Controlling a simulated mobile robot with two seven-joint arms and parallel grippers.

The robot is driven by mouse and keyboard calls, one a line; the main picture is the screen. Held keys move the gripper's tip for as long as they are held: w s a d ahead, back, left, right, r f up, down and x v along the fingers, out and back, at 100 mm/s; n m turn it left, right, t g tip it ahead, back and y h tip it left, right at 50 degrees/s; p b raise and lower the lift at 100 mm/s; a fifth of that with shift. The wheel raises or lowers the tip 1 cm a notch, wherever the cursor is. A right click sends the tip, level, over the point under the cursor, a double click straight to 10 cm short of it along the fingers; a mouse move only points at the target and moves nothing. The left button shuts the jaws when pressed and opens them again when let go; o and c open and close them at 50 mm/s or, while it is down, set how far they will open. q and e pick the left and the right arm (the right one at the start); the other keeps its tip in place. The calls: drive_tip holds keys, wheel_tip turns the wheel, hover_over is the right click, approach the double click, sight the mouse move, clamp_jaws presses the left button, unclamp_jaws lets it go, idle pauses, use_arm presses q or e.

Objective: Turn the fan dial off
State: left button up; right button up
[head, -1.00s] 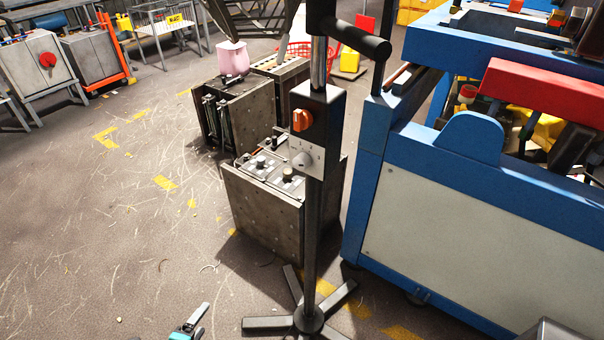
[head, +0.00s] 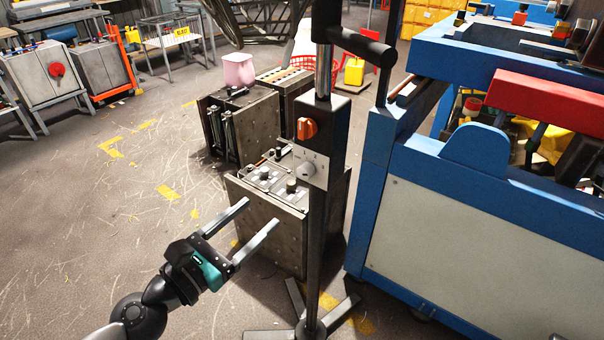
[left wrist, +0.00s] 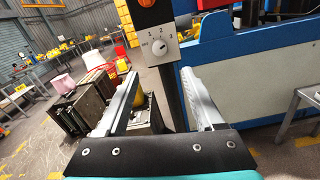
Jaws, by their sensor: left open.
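The fan's dark upright post (head: 318,225) stands on a splayed foot in the middle of the head view. Its control box carries a white panel with a grey round dial (head: 308,169) and an orange switch (head: 307,128) above it. In the left wrist view the dial (left wrist: 163,46) is ahead, with printed position marks around it; its pointer seems turned to the upper right. My left gripper (head: 262,216) is open and empty, below and left of the dial, apart from it. In the left wrist view its fingers (left wrist: 165,90) spread either side of the post. My right gripper is not seen.
A blue machine frame (head: 375,190) stands close to the right of the post. Grey metal boxes (head: 262,215) stand behind and left of it. The floor (head: 90,220) at the left is mostly clear.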

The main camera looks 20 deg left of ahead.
sight(302, 175)
use_arm(q)
drive_tip(key=p+x, duration=0.4)
drive_tip(key=x, duration=0.8)
drive_tip(key=shift+w, duration=0.3)
drive_tip(key=shift+x, duration=0.8)
drive_tip(key=shift+c, duration=0.2)
clamp_jaws()
